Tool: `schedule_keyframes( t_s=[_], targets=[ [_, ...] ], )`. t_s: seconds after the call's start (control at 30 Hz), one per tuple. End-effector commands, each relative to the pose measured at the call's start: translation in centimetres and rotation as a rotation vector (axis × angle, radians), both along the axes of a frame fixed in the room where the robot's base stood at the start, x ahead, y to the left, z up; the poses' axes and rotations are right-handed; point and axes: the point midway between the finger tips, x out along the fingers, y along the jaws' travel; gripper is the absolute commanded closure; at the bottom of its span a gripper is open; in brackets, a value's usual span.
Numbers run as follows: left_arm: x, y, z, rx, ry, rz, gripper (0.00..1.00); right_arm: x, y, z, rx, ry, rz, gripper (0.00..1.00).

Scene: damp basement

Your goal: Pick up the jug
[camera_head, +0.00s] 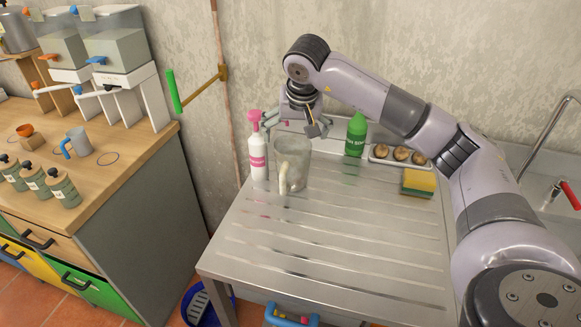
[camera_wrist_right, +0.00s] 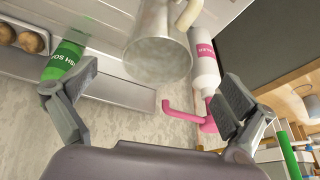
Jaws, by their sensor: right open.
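The jug (camera_head: 292,163), grey with a cream handle toward the front, stands upright on the metal draining board (camera_head: 330,250) near its back left. In the right wrist view the jug (camera_wrist_right: 158,50) shows ahead, between the directions of the two fingers. My right gripper (camera_head: 302,126) is open and empty, just behind and above the jug's rim. Its spread fingers also show in the right wrist view (camera_wrist_right: 157,92), and I see no contact with the jug. My left gripper is not in view.
A white bottle with pink pump (camera_head: 257,155) stands close left of the jug. A green soap bottle (camera_head: 356,136), a tray of round brown items (camera_head: 400,154) and a sponge (camera_head: 419,183) are to the right. The board's front is clear. A wall is behind.

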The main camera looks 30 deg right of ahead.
Motion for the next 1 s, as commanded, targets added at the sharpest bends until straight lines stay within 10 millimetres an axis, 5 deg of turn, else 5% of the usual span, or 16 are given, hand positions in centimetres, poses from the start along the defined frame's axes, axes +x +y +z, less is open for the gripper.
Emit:
schedule_keyframes(
  t_s=[0.37,0.7,1.0],
  targets=[
    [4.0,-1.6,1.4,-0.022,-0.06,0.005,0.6,1.4,-0.5,-3.5,0.001,0.001,0.002,0.0],
    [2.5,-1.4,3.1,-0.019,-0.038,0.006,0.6,3.1,-1.3,-7.5,0.001,0.0,0.001,0.0],
    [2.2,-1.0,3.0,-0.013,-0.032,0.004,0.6,3.2,-1.4,-7.9,0.001,-0.001,0.002,0.03]
  ],
)
